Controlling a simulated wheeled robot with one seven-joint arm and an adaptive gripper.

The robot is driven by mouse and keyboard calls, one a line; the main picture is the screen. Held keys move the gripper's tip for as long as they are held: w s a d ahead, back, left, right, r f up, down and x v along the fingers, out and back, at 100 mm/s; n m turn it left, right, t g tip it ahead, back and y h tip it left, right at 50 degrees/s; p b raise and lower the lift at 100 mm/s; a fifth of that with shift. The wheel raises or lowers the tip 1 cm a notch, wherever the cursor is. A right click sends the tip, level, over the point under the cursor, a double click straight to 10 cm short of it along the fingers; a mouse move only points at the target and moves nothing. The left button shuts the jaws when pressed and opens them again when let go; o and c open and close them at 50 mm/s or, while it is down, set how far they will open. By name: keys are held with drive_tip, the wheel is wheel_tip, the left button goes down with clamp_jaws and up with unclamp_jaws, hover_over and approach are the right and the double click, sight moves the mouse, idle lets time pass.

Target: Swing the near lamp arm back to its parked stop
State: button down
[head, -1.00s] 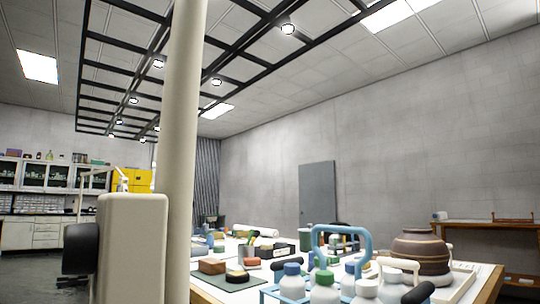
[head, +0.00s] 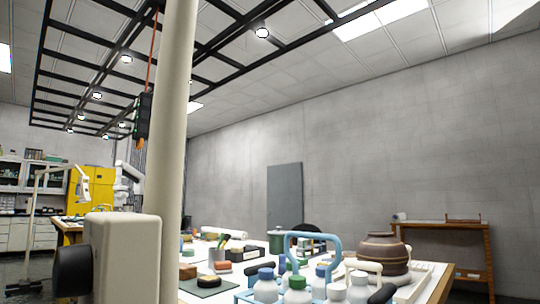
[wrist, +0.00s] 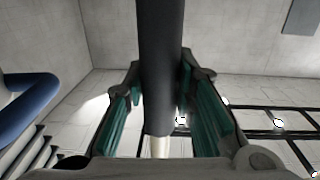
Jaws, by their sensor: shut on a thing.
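In the wrist view, my gripper (wrist: 161,85) has its green-padded fingers on either side of a thick dark grey bar (wrist: 160,50) with a pale lower end. It is shut on this bar, which looks like the grip of the near lamp arm. The rest of the lamp arm and its parked stop cannot be made out in the wrist view. In the head view, a cream post (head: 175,150) and a cream box with a black knob (head: 125,255) stand close in front. I cannot tell whether they belong to the lamp arm. My gripper is not seen there.
A workbench with a blue bottle carrier (head: 312,240), several bottles and a brown pot (head: 383,252) lies at lower right. A dark device hangs on an orange cord (head: 152,55) beside the post. A blue curved tube (wrist: 28,105) is left of my gripper.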

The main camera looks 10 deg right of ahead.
drive_tip(key=shift+s+a, duration=0.25)
drive_tip(key=shift+a, duration=0.15)
drive_tip(key=c, duration=1.3)
unclamp_jaws()
drive_tip(key=shift+s+a, duration=0.1)
drive_tip(key=shift+a, duration=0.05)
drive_tip(key=v, duration=1.1)
drive_tip(key=shift+s+a+f, duration=0.15)
drive_tip(key=shift+a, duration=0.2)
drive_tip(key=shift+a, duration=0.1)
